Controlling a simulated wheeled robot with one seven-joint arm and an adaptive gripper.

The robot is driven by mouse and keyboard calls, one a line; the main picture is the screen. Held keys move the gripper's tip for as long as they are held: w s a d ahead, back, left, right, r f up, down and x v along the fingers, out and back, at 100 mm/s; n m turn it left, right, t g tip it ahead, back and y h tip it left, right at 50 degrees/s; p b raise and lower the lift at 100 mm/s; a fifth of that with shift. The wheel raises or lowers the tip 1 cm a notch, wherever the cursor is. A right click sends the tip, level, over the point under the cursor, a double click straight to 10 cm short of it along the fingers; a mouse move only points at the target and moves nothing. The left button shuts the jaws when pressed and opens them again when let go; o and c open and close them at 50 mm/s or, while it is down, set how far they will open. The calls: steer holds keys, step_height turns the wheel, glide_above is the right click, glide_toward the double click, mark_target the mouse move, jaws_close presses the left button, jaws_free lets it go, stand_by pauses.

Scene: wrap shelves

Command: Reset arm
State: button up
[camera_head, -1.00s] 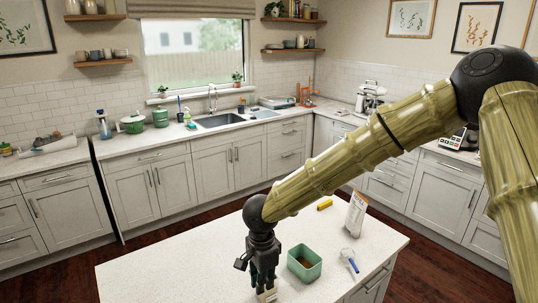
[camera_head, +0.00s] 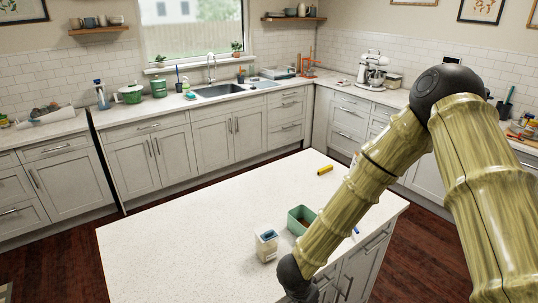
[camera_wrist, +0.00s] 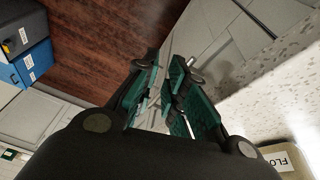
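My gripper (camera_wrist: 168,85) shows in the wrist view with its two green-padded fingers apart and nothing between them. It hangs beyond the near side of the island, with the floor and cabinet fronts behind it. In the head view only my dark wrist joint shows at the island's front edge; the fingers are out of sight. A canister (camera_head: 266,247) with a pale label stands on the island, just left of the wrist and apart from it. Its label corner, reading "FLO", shows in the wrist view (camera_wrist: 285,160).
The island top (camera_head: 190,235) is clear on the left. A green open box (camera_head: 301,217) and a yellow object (camera_head: 325,170) stand behind the canister. My arm covers the island's right part.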

steer(key=s+d+f+n+y+b, duration=0.1)
steer(key=s+d+f+n+b, duration=0.2)
steer(key=s+f, duration=0.45)
steer(key=s+d+f+n+b, duration=0.2)
steer(key=s+d+f, duration=0.35)
steer(key=f, duration=0.35)
steer(key=s+d+f+n+g+y+b, duration=0.1)
steer(key=s+f+b, duration=0.1)
steer(key=s, duration=0.5)
steer(key=s+d+f+n+g+b, duration=0.1)
steer(key=s+d+f+b, duration=0.1)
steer(key=s, duration=0.5)
steer(key=shift+s+f+n+y, duration=0.25)
steer(key=shift+f+n+y, duration=0.15)
steer(key=shift+f, duration=0.45)
steer(key=shift+c, duration=0.3)
